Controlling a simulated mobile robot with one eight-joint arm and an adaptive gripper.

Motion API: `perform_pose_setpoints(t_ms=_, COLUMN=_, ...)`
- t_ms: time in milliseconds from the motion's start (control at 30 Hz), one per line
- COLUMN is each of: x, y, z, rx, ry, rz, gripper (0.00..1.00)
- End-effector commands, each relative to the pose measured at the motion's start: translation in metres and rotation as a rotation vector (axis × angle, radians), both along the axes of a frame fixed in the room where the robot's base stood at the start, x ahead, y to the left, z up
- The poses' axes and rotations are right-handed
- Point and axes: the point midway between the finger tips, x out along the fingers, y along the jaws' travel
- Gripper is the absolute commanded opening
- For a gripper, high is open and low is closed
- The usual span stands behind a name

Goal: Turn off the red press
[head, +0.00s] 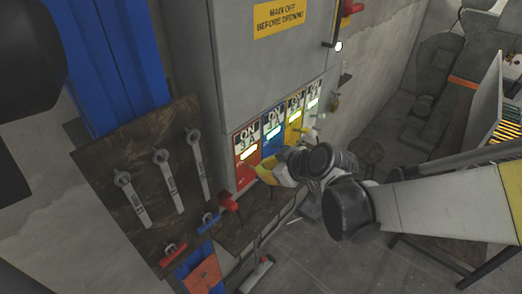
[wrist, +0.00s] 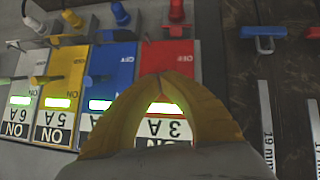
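The red switch panel, marked 3 A and ON, shows at the left end of the switch row in the head view (head: 246,153) and upside down in the wrist view (wrist: 165,58). Its green light glows between my fingers in the wrist view. My gripper (head: 257,170) is at the lower part of this panel. Its yellow fingers (wrist: 165,78) arch together, with their tips meeting over the panel where the neighbouring panels have their levers. The red panel's lever is hidden behind the fingertips, so I cannot see whether it is between them.
Blue (head: 272,124), yellow (head: 294,113) and white (head: 313,98) panels stand beside the red one, lights lit. A red plug (wrist: 176,10) sits beyond the red panel. A wooden board (head: 110,160) with several wrenches is on the left. A stool (head: 366,150) stands behind my arm.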

Motion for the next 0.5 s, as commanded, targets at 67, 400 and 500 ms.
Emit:
perform_pose_setpoints(t_ms=67, x=-0.0015, y=-0.0022, z=-0.0095, rx=0.040, ry=-0.030, rz=-0.002, gripper=0.00)
perform_pose_setpoints(t_ms=400, x=-0.0038, y=-0.0048, z=-0.0178, rx=0.121, ry=-0.095, rz=0.000, gripper=0.00)
perform_pose_setpoints(t_ms=500, x=-0.0036, y=-0.0045, z=-0.0139, rx=0.120, ry=-0.094, rz=0.002, gripper=0.00)
